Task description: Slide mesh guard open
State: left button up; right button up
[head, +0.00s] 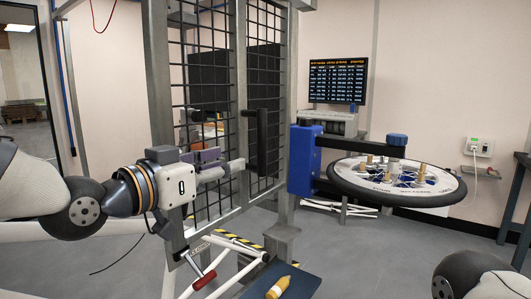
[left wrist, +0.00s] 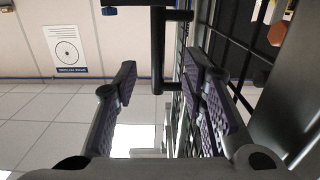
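The mesh guard (head: 210,75) is a black wire grid in grey metal uprights, left of centre in the head view. A black vertical bar handle (head: 261,140) stands out from it. My left gripper (head: 238,164) points right, in front of the mesh, with its tips just left of the handle. In the left wrist view the gripper (left wrist: 160,78) is open, its purple-padded fingers apart. The handle (left wrist: 158,48) shows ahead between them; I cannot tell whether it touches them. The mesh (left wrist: 232,62) runs close along the right finger. My right gripper is out of view.
A round wheel fixture (head: 435,190) on a blue bracket (head: 303,160) stands right of the guard. A dark screen (head: 338,80) hangs behind.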

aim_at(259, 143)
pick_arm(q)
jog(key=x, duration=0.3)
jog(key=r+b+x, duration=0.1)
jog(key=x, duration=0.7)
jog(key=shift+d+r+b, duration=0.15)
jog(key=shift+r+b, duration=0.2)
jog(key=shift+w+d+r, duration=0.15)
jog(key=shift+w+d, duration=0.05)
jog(key=shift+w, duration=0.05)
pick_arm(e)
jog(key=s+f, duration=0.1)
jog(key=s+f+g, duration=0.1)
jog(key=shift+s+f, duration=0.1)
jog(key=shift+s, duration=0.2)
pick_arm(q)
jog(key=shift+c, duration=0.6)
grip_shut()
